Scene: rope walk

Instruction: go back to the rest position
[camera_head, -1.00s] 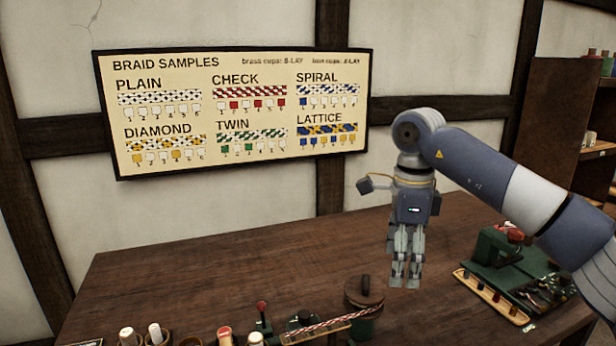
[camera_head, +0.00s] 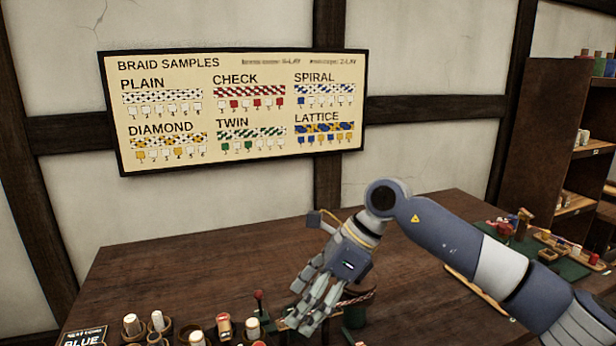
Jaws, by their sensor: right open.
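My right gripper (camera_head: 315,303) hangs over the front middle of the dark wooden table (camera_head: 190,265), its fingers pointing down and to the left. Its jaws are open and I see nothing held between them. It covers much of the braiding stand behind it, of which a green part (camera_head: 355,315) shows at its right. I cannot tell whether the fingers touch anything there. My left gripper is not in view.
Spools and cups (camera_head: 132,325) stand along the front edge, left of my right gripper, with a red-knobbed lever (camera_head: 258,296) close by. A green mat (camera_head: 572,268) with tools lies at the right. A shelf (camera_head: 545,130) stands behind it. The table's back left is bare.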

